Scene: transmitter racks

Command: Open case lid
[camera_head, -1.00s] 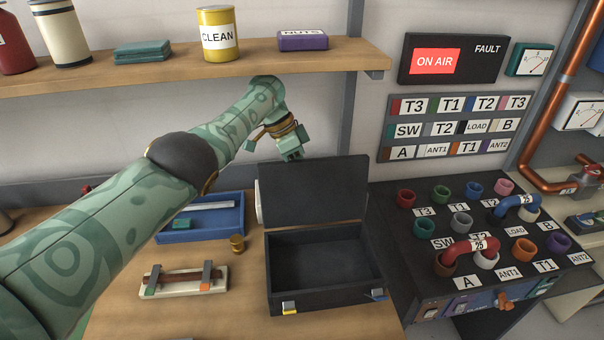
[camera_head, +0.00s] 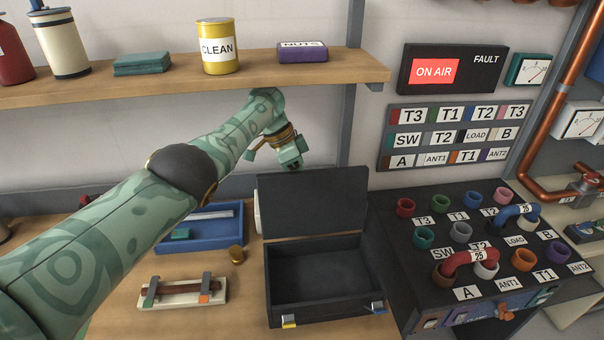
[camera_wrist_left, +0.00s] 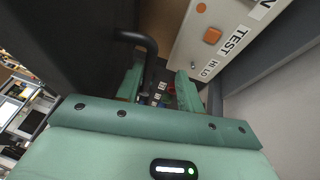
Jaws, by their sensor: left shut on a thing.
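The black case (camera_head: 318,308) stands on the wooden bench, and its inside shows empty. Its lid (camera_head: 313,207) stands raised, roughly upright, at the back of the case. My right gripper is out of view.
A white panel marked TEST (camera_wrist_left: 222,42) is close beside the fingers. A patch panel (camera_head: 440,270) stands right. A shelf (camera_head: 335,75) runs above.

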